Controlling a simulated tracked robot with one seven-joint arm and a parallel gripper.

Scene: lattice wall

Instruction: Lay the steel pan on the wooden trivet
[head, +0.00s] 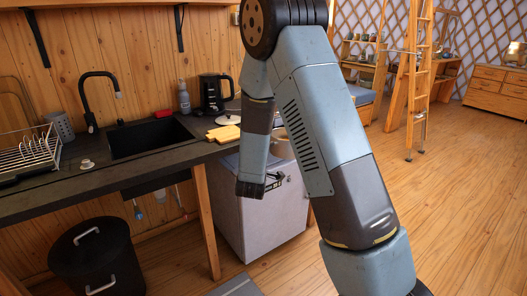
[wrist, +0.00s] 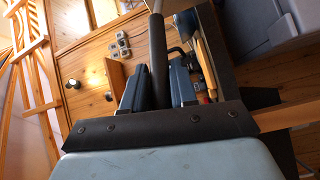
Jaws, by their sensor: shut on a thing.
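In the wrist view my gripper (wrist: 157,88) has its two blue-grey fingers either side of a dark grey rod, which looks like the handle of the steel pan (wrist: 156,50). The fingers are shut on it. In the head view my arm hides most of the gripper. Part of a round, brownish, shiny shape, likely the pan (head: 281,147), shows behind my arm, past the counter's end. A pale wooden square, likely the trivet (head: 223,133), lies near the counter's right end. The pan is apart from it.
The dark counter (head: 120,163) holds a dish rack (head: 28,155), a sink (head: 150,138), a black kettle (head: 213,92) and a white round thing (head: 228,119) behind the trivet. A grey-white cabinet (head: 262,222) stands below my gripper. A black bin (head: 97,262) is at lower left.

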